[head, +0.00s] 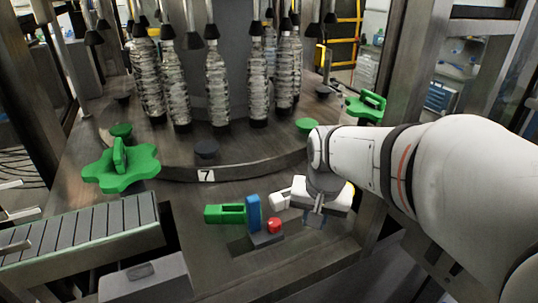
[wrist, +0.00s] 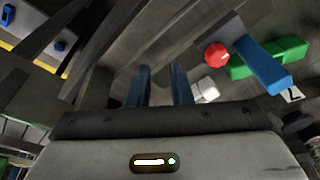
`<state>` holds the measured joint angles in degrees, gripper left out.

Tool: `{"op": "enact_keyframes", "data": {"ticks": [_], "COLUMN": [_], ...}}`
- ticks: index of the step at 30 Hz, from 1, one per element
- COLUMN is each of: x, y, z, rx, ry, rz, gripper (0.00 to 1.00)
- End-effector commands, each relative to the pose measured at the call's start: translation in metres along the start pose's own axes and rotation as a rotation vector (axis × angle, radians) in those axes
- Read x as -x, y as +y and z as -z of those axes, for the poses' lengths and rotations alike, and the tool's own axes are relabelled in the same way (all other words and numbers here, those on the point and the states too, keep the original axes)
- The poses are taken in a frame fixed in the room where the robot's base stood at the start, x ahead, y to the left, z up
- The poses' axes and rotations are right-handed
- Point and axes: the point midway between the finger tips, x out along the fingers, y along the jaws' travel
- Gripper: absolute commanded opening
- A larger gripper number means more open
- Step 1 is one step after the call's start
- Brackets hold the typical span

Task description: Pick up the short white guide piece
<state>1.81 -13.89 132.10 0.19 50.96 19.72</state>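The short white guide piece (head: 279,200) lies on the dark machine deck, left of my gripper and close to a green block. It also shows in the wrist view (wrist: 205,90), just right of the right finger and partly hidden by the gripper body. My gripper (head: 314,220) points down at the deck. In the wrist view its two blue fingers (wrist: 162,70) stand apart with nothing between them. The guide piece is outside the fingers.
A green block (head: 225,214), an upright blue block (head: 254,213) and a red knob (head: 274,225) stand left of the gripper. A green star wheel (head: 121,168) lies farther left. Bottles (head: 217,90) stand on the round platform behind. The front deck is fairly clear.

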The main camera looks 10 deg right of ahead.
Motion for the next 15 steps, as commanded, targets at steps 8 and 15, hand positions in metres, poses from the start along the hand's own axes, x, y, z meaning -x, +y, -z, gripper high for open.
{"op": "enact_keyframes", "data": {"ticks": [8,15], "x": [-0.014,-0.054], "y": [-0.037,-0.055], "z": [0.099,0.150], "rx": [-0.448,-0.755], "ry": [-0.087,-0.127], "rz": [-0.058,-0.116], "gripper": [0.19,0.19]}}
